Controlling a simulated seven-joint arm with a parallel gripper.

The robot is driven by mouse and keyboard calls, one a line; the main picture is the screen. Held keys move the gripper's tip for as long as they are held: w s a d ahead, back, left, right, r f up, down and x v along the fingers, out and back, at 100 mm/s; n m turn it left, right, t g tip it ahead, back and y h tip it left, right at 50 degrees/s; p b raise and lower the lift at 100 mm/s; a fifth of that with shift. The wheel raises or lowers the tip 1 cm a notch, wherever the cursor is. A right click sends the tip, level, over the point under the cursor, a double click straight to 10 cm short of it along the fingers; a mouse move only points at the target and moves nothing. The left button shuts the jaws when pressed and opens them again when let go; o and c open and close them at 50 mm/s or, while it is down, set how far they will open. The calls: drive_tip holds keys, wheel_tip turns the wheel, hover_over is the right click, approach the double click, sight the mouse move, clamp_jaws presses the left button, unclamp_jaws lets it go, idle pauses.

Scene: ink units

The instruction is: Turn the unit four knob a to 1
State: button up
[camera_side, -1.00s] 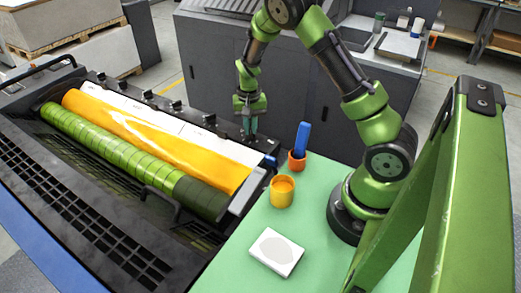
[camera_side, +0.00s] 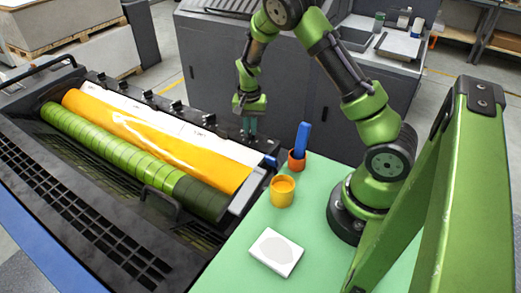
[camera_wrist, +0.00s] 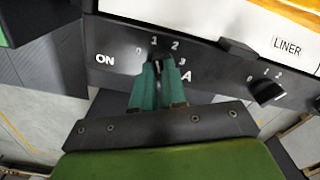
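Knob A (camera_wrist: 158,59) is a small dark knob on the black panel, with 0, 1, 2 and 3 printed around it and a white A to its lower right. My gripper (camera_wrist: 161,68) has its two teal fingertips on either side of this knob, closed in close on it. The fingers hide much of the knob. Its pointer seems to face up near the 1, but the exact setting is hard to read. In the side view my gripper (camera_side: 249,134) points down at the near right end of the machine's knob row, and the knob itself is hidden there.
A second knob (camera_wrist: 268,92) with its own scale sits to the right on the panel. In the side view several dark knobs line the machine's far edge.

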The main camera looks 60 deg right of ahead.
sight(250, 130)
drive_tip(key=o, duration=0.4)
wheel_tip(250, 130, up, 17)
idle(0.5)
drive_tip(key=s+a+r+n+t, duration=0.2)
drive_tip(key=s+a+r+n, duration=0.1)
drive_tip(key=s+a, duration=0.2)
drive_tip(key=s+a+r+n+t+y, duration=0.1)
drive_tip(key=s+a+r+n+t, duration=0.1)
drive_tip(key=s+a, duration=0.3)
drive_tip(key=s+a+r+n+t+y, duration=0.1)
drive_tip(key=s+a+r+n+t, duration=0.2)
drive_tip(key=s+a, duration=0.3)
drive_tip(key=shift+s+a+r+n, duration=0.1)
drive_tip(key=shift+a+r+n, duration=0.4)
drive_tip(key=shift+a, duration=0.15)
